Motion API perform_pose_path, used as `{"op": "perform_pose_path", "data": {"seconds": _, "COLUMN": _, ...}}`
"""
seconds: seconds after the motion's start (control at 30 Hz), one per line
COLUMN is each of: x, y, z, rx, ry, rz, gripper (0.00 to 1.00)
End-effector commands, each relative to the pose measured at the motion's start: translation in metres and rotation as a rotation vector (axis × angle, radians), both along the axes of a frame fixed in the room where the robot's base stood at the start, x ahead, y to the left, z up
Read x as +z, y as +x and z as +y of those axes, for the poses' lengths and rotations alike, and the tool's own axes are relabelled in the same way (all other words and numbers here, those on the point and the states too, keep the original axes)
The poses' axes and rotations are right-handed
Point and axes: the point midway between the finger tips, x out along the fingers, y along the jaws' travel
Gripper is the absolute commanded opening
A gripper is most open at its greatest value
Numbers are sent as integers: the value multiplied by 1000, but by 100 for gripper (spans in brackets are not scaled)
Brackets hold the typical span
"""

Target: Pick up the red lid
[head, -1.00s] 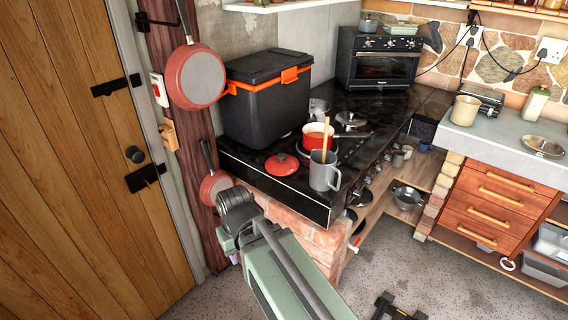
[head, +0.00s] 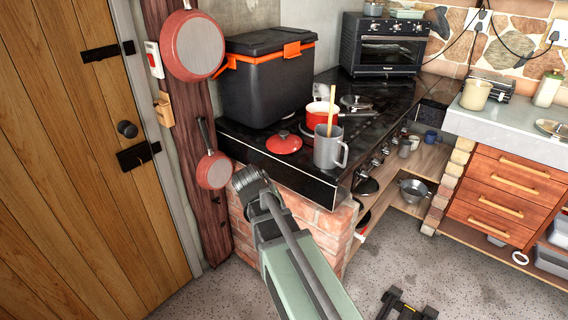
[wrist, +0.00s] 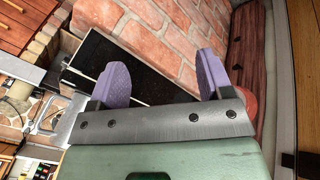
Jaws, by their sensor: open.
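The red lid (head: 283,143), domed with a dark knob, lies on the black hob top (head: 262,166) near its front left edge in the head view. I cannot make out the lid in the wrist view. My gripper (wrist: 163,78) shows in the wrist view with its two purple fingers wide apart and nothing between them. It faces the brick plinth (wrist: 170,35). In the head view my arm hides the fingers; its upper end is in front of the plinth, below and left of the lid.
A grey mug (head: 327,152) stands just right of the lid, with a red saucepan (head: 318,114) behind it. A black and orange cool box (head: 262,85) stands behind the lid. Red pans (head: 190,48) hang on the wooden post at left.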

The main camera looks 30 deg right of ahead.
Motion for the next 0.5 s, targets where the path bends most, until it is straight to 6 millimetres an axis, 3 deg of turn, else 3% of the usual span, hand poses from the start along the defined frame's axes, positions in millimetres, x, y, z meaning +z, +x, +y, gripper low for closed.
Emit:
{"op": "perform_pose_path", "data": {"seconds": 0.03, "x": -41, "y": 44, "z": -43, "rx": -97, "ry": -149, "rz": -123, "gripper": 73}}
{"op": "perform_pose_path", "data": {"seconds": 0.07, "x": -40, "y": 65, "z": -68, "rx": -150, "ry": -247, "rz": -221, "gripper": 73}}
{"op": "perform_pose_path", "data": {"seconds": 0.13, "x": -23, "y": 113, "z": -114, "rx": -230, "ry": -439, "rz": -483, "gripper": 73}}
{"op": "perform_pose_path", "data": {"seconds": 0.2, "x": 11, "y": 158, "z": -137, "rx": -233, "ry": -553, "rz": -762, "gripper": 73}}
{"op": "perform_pose_path", "data": {"seconds": 0.3, "x": 58, "y": 196, "z": -131, "rx": -175, "ry": -547, "rz": -1058, "gripper": 73}}
{"op": "perform_pose_path", "data": {"seconds": 0.5, "x": 68, "y": 204, "z": -120, "rx": -207, "ry": -421, "rz": -1231, "gripper": 73}}
